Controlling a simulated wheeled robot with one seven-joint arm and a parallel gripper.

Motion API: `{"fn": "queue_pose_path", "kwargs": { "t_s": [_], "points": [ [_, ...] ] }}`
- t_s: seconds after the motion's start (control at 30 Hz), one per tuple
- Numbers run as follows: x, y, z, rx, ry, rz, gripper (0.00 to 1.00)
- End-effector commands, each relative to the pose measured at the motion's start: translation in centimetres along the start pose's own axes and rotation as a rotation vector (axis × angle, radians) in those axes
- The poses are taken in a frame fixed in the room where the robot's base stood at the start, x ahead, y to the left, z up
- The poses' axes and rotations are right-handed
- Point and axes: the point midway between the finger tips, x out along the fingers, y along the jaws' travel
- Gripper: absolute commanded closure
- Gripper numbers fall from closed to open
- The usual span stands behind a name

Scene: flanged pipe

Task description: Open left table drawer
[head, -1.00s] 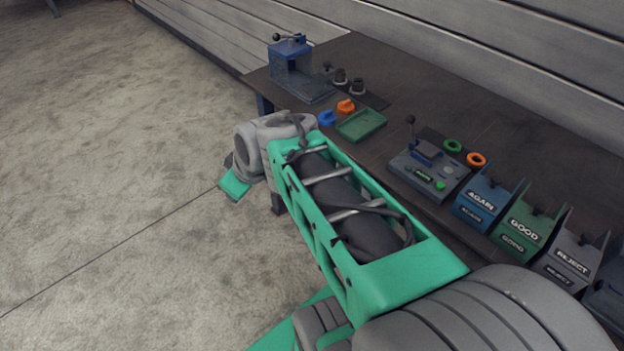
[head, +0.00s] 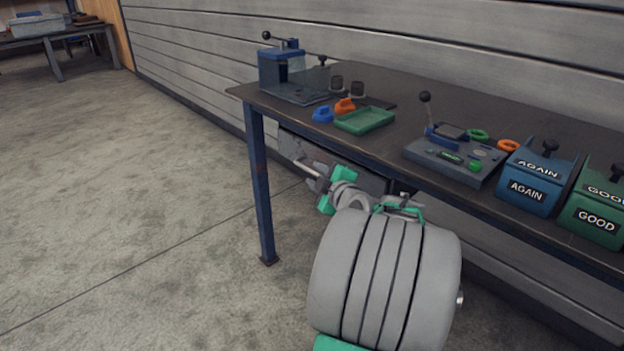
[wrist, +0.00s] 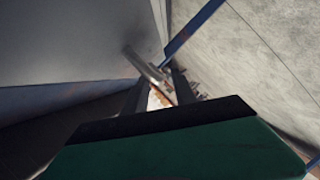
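The left table drawer (head: 291,146) is a grey front under the left end of the dark table (head: 440,92). It looks closed in the head view. A light bar handle (head: 306,169) stands out from it. My gripper (head: 319,179) is at this handle, with my arm reaching in from below right. In the wrist view the two dark fingers of my gripper (wrist: 157,85) are apart. The handle (wrist: 146,66) runs slantwise at the fingertips, beside the grey drawer front (wrist: 75,45). I cannot tell whether either finger touches it.
A blue table leg (head: 259,185) stands left of the drawer. On the table are a blue press (head: 281,68), a green tray (head: 365,120), a grey fixture (head: 452,158) and labelled bins (head: 538,180). The floor to the left is clear.

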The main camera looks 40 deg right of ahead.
Motion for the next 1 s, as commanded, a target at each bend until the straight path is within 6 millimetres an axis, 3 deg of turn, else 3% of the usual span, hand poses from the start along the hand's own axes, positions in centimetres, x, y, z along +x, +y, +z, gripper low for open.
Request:
{"fn": "queue_pose_path", "kwargs": {
  "t_s": [0.1, 0.2, 0.47, 0.87, 1.0],
  "points": [
    [2.1, -0.2, 0.0, -0.001, 0.002, -0.002, 0.67],
    [2.9, -0.1, 0.0, -0.001, 0.001, -0.001, 0.67],
    [3.1, 0.0, 0.0, 0.000, -0.001, 0.000, 0.67],
    [3.1, -0.1, 0.0, 0.001, -0.001, -0.001, 1.00],
    [3.1, 0.0, 0.0, 0.000, -0.001, -0.001, 1.00]
  ]
}}
